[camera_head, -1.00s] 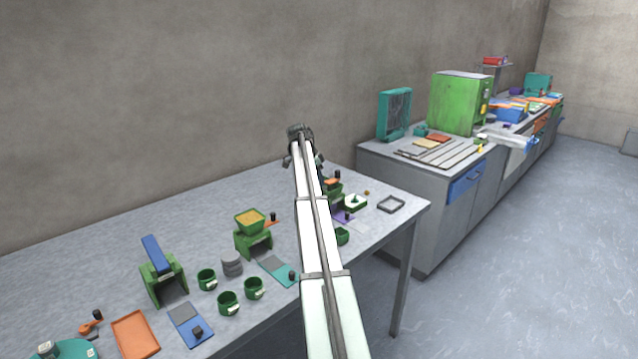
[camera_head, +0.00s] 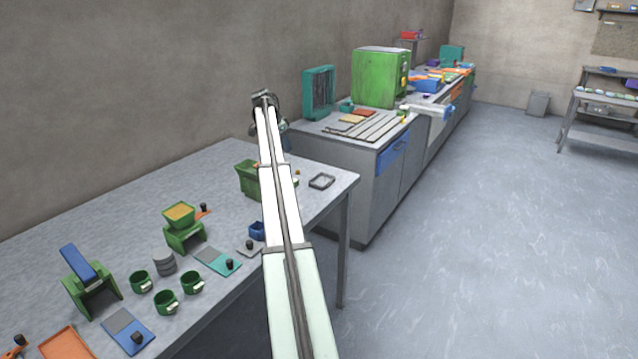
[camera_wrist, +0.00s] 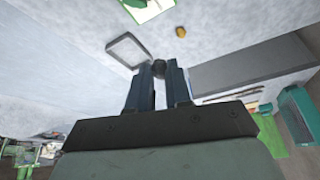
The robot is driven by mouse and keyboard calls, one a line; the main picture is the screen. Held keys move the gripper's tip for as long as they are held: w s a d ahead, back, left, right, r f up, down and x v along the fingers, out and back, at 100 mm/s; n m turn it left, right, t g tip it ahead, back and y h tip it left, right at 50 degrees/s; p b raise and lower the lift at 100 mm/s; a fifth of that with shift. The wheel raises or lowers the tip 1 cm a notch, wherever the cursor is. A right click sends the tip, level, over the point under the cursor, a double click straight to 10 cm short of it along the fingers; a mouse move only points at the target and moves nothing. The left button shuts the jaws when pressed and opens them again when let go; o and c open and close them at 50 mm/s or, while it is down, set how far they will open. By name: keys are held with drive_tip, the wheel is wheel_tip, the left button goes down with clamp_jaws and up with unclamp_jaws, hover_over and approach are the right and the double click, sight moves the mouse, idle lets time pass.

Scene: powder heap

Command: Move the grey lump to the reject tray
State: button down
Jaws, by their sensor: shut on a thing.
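My gripper (camera_wrist: 159,73) is shut on the grey lump (camera_wrist: 159,67), a small dark rounded piece between the fingertips in the wrist view. In the head view my arm's end is raised over the table's far side, and the lump cannot be made out there. A small square tray with a grey rim (camera_head: 322,182) lies near the table's right end. The same tray (camera_wrist: 112,45) shows just left of the fingertips in the wrist view. The lump appears apart from it. No label on the tray can be read, so I cannot tell whether it is the reject tray.
A small yellow-brown lump (camera_wrist: 181,31) lies on the table beyond the fingers. Green cups (camera_head: 165,302), a green hopper stand (camera_head: 184,228) and a blue box (camera_head: 257,231) stand left of my arm. A grey bench with a green cabinet (camera_head: 380,77) stands beyond the table.

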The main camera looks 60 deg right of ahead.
hover_over(323, 182)
drive_tip(key=a, duration=0.2)
wheel_tip(323, 182, down, 4)
drive_tip(key=shift+n, duration=0.4)
drive_tip(key=shift+w+d+f, duration=0.1)
drive_tip(key=shift+d+f, duration=0.05)
drive_tip(key=shift+f, duration=2.25)
drive_tip(key=shift+w+d+f, duration=0.1)
drive_tip(key=shift+f, duration=2.3)
drive_tip(key=shift+f, duration=0.2)
drive_tip(key=c, duration=1.3)
unclamp_jaws()
drive_tip(key=shift+c, duration=0.2)
drive_tip(key=shift+r, duration=0.2)
drive_tip(key=v, duration=1.2)
drive_tip(key=shift+s, duration=0.15)
